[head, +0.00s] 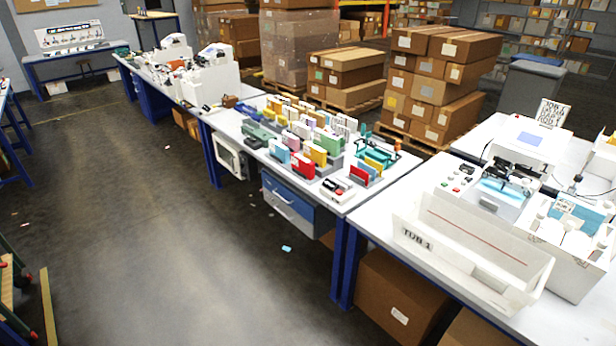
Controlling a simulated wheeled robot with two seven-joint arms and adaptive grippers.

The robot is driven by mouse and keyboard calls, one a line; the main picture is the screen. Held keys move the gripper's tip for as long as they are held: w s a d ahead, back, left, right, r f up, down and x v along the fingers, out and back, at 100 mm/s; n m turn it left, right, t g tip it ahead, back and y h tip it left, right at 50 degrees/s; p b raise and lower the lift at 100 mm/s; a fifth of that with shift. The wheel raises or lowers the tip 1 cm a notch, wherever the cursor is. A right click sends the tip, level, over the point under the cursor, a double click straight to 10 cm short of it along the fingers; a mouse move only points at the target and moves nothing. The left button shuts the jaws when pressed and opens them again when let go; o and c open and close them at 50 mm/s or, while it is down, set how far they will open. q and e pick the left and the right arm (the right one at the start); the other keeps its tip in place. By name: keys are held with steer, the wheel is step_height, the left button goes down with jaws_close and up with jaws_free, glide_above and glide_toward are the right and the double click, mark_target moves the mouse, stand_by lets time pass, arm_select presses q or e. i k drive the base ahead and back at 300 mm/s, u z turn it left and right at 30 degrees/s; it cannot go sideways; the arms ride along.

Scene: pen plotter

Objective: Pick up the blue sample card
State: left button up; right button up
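A small light-blue card-like piece (287,248) lies flat on the dark floor in front of the middle table. A pale blue square (530,138) lies on top of the white machine on the right table. Upright light-blue pieces (283,153) stand among coloured blocks on the middle table. I cannot tell from this view which of these is the blue sample card. Neither of my grippers is in view.
A white tub marked "TUB 1" (470,250) stands on the right table's front edge. White machines (205,78) stand on the far table. Cardboard boxes (395,300) are under the right table. The floor in front (150,230) is mostly clear.

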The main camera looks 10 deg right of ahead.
mark_target(367, 168)
steer(key=u, duration=0.5)
steer(key=i, duration=1.05)
steer(key=z, duration=0.45)
